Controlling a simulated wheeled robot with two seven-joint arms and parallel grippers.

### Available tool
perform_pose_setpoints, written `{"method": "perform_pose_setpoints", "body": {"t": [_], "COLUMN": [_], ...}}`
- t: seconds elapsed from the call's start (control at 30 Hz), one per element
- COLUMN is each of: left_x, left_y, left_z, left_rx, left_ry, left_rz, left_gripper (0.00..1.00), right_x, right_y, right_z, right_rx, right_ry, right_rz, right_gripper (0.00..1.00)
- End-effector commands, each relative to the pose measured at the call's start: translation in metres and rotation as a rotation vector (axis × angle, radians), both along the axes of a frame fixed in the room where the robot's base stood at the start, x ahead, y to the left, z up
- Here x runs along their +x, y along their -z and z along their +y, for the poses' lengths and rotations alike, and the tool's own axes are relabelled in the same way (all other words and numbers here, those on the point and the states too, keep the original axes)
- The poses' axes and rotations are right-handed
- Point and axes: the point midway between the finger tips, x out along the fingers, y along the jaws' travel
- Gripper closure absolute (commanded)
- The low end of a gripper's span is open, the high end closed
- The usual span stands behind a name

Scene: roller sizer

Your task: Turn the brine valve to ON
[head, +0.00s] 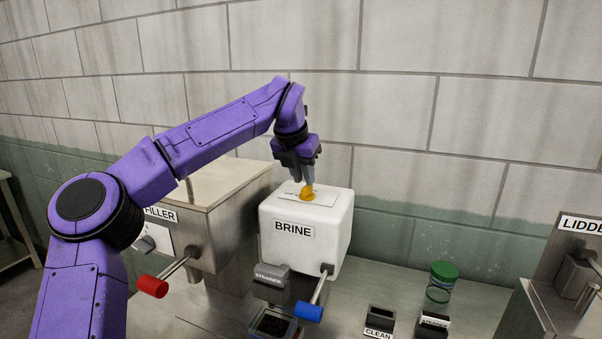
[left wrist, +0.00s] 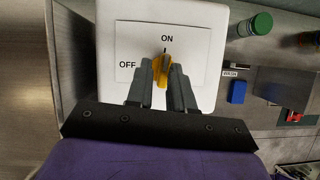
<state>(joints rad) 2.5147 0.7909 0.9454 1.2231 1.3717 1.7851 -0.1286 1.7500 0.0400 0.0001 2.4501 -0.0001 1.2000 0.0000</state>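The brine valve is a yellow knob (head: 307,193) on top of the white BRINE box (head: 300,256). In the left wrist view the knob (left wrist: 161,68) sits on a white plate (left wrist: 132,42) marked OFF at the left and ON at the top. The knob's tip points up at the ON mark. My left gripper (head: 307,180) reaches down from above onto the knob. In the left wrist view its two fingers flank the knob closely, with hardly any gap on either side. My right gripper is not in view.
The FILLER machine (head: 215,193) with a red-handled lever (head: 152,286) stands left of the box. A blue-handled lever (head: 308,311) sticks out in front of the box. A green-lidded jar (head: 442,279) stands to the right. A block wall is behind.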

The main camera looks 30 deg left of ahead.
Motion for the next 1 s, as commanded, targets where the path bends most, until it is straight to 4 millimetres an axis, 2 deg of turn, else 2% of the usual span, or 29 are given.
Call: {"method": "perform_pose_setpoints", "body": {"t": [0.03,0.53,0.67,0.9,1.0], "left_x": [-0.004,-0.005,-0.013,-0.039,-0.047], "left_y": [0.029,0.026,0.007,-0.059,-0.079], "left_z": [-0.006,-0.006,-0.006,-0.004,-0.004], "left_rx": [-0.01,-0.009,-0.006,-0.003,-0.001], "left_ry": [0.006,0.005,0.004,-0.003,-0.004], "left_rz": [0.073,0.069,0.056,0.016,0.006], "left_gripper": [0.61,0.61,0.61,0.61,0.61], "right_x": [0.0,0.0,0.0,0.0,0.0], "right_y": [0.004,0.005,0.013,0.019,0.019], "right_z": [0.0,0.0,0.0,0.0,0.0], "right_rx": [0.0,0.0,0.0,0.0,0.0], "right_ry": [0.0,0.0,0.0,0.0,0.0], "right_rz": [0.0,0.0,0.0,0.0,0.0], "right_gripper": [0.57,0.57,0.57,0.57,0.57]}}
